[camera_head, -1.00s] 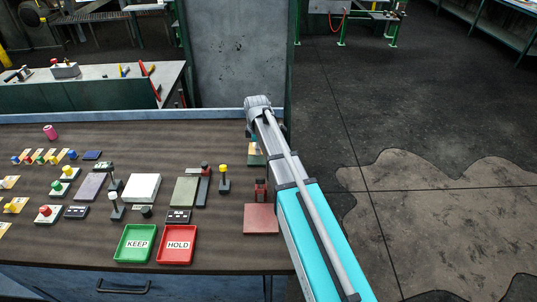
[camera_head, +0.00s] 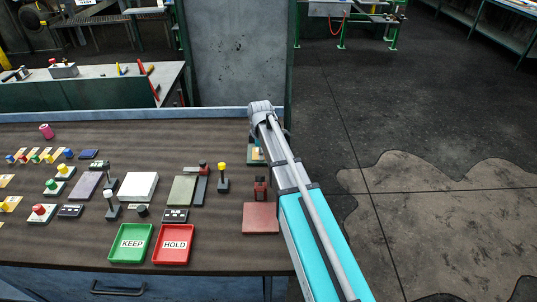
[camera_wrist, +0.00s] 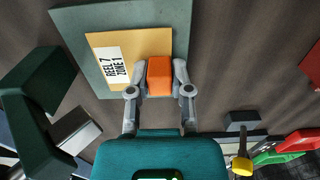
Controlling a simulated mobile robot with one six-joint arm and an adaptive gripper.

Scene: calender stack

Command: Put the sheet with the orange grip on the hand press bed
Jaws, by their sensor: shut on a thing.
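In the wrist view, my gripper (camera_wrist: 160,86) is shut on the orange grip (camera_wrist: 159,71) of a tan sheet (camera_wrist: 135,42). The sheet has a white label reading "REEL 7 ZONE 1". It is over a grey-green square plate (camera_wrist: 181,22), with plate showing around it; I cannot tell whether they touch. A dark green frame (camera_wrist: 38,78) with a grey block stands left of the plate, and these look like the hand press and its bed. In the head view, the plate (camera_head: 257,161) shows partly beside my arm, which hides my gripper and most of the press.
A red square plate (camera_head: 261,218) lies nearer on the table, at its right end. A yellow-knobbed post (camera_head: 223,176) stands left of the arm. The green KEEP tray (camera_head: 131,258) and red HOLD tray (camera_head: 173,259) are at the front. Several knobbed sheets and blocks fill the left.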

